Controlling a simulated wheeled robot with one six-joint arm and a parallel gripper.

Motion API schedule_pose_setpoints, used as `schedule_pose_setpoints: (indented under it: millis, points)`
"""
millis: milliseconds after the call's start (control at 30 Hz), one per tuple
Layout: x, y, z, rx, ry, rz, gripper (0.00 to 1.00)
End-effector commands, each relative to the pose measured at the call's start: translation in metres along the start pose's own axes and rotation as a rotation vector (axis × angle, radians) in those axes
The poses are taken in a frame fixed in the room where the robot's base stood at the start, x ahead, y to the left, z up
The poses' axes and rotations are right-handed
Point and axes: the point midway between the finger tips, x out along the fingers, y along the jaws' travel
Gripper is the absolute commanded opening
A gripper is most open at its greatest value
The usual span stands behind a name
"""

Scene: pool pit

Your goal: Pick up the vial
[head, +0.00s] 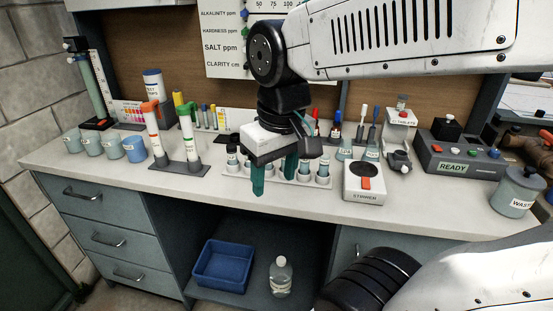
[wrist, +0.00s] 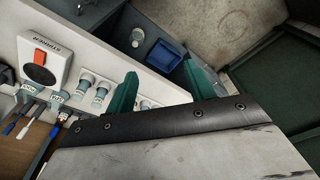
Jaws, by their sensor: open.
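Several small clear vials with bluish liquid stand in a pale rack (head: 284,186) on the counter; one vial (head: 322,174) is near the rack's right end and another vial (head: 232,158) near its left end. The frames do not show which one the task means. My gripper (head: 274,176) is open, its teal fingers pointing down in front of the rack and hiding its middle. In the wrist view my gripper (wrist: 163,88) is also open, with nothing seen held between the fingers. Vials (wrist: 86,78) show there left of the fingers.
A stirrer (head: 365,183) stands right of the rack, with a READY box (head: 462,158) and a waste jar (head: 517,193) farther right. Tall orange-capped (head: 154,134) and green-capped tubes (head: 189,140) stand left. A blue bin (head: 222,264) and a bottle (head: 281,277) sit below the counter.

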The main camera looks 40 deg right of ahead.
Motion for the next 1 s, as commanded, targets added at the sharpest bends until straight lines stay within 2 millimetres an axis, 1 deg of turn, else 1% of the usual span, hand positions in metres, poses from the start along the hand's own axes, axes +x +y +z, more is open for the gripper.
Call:
schedule_pose_setpoints:
  millis: [33,67,100,167,200,300,400,433,500,633,767,1000]
  points:
    - [0.002,0.008,-0.022,0.016,-0.006,0.000,0.54]
    - [0.004,0.014,-0.035,0.022,-0.005,0.000,0.54]
    - [0.007,0.022,-0.053,0.032,-0.004,0.000,0.54]
    - [0.013,0.037,-0.081,0.044,-0.001,0.001,0.54]
    - [0.018,0.047,-0.098,0.051,0.002,0.002,0.54]
    - [0.035,0.075,-0.138,0.070,0.009,0.005,0.54]
    - [0.053,0.101,-0.168,0.086,0.016,0.008,0.54]
    - [0.057,0.108,-0.176,0.089,0.018,0.008,0.54]
    - [0.068,0.122,-0.190,0.096,0.022,0.010,0.54]
    - [0.080,0.138,-0.204,0.103,0.027,0.013,0.54]
    - [0.092,0.143,-0.208,0.104,0.027,0.013,0.54]
    - [0.119,0.145,-0.207,0.104,0.026,0.013,0.54]
